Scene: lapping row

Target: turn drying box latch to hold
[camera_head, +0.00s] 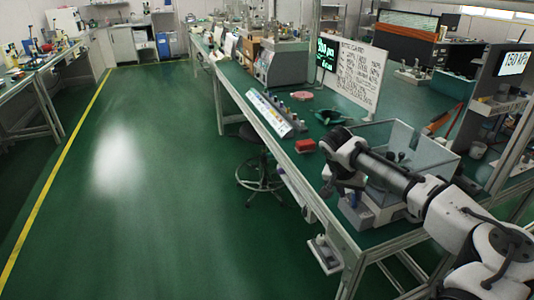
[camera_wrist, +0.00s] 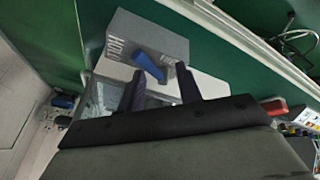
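The drying box latch is a blue lever (camera_wrist: 148,63) on a grey housing (camera_wrist: 150,35) in the wrist view. The word HOLD is printed on the housing to the lever's left; a second marking to its right is too small to read. The lever slants between the two markings. My gripper (camera_wrist: 161,86) is open, its two dark fingers apart and pointing at the housing, with the lever just beyond and between the tips. No contact shows. In the head view my gripper (camera_head: 340,184) is low at the bench's front edge, and the lever is hidden there.
A clear-walled box (camera_head: 432,150) stands on the bench behind my arm. A red block (camera_head: 305,145), a row of small parts on a strip (camera_head: 276,113) and a whiteboard (camera_head: 358,72) are to its left. A stool (camera_head: 260,175) stands beside the bench; the floor left is clear.

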